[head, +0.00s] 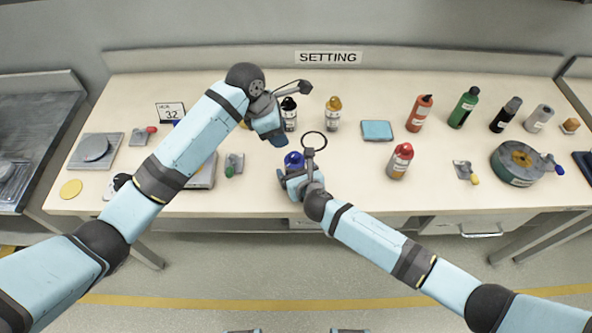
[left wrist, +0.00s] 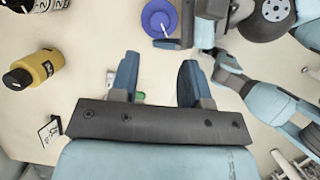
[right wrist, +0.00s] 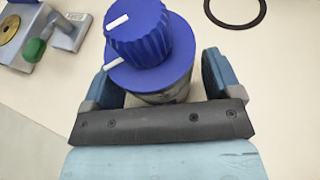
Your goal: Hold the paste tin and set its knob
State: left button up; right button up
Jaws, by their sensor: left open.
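The paste tin, with its ribbed blue knob (head: 294,161), stands near the front edge of the table. In the right wrist view the blue knob (right wrist: 140,30) has a white mark, with a second white mark on the blue collar below. My right gripper (head: 292,178) has its fingers on either side of the tin's grey body (right wrist: 165,95); I cannot tell whether both press on it. My left gripper (head: 278,140) is open and empty, above and behind the tin. In the left wrist view the blue top (left wrist: 158,16) lies beyond its fingertips (left wrist: 160,62).
A card reading 3.2 (head: 171,112) stands at left. A black ring (head: 314,139) lies just behind the tin. Table is clear between ring and pad.

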aim_at(294, 154)
jog(key=c, duration=0.7)
pick_arm(q)
jog(key=shift+o, duration=0.4)
pick_arm(e)
jog(key=shift+c, duration=0.8)
pick_arm(q)
jog(key=shift+o, duration=1)
jog(key=d+r+m+y, duration=0.3)
jog(key=d+m+y, duration=0.1)
jog(key=m, duration=0.7)
jog(key=shift+m+g, duration=0.3)
jog(key=shift+m, duration=0.1)
jog(key=f, duration=1.2)
jog(key=shift+w+a, duration=0.15)
jog(key=shift+w, duration=0.2)
jog(key=shift+c, duration=0.2)
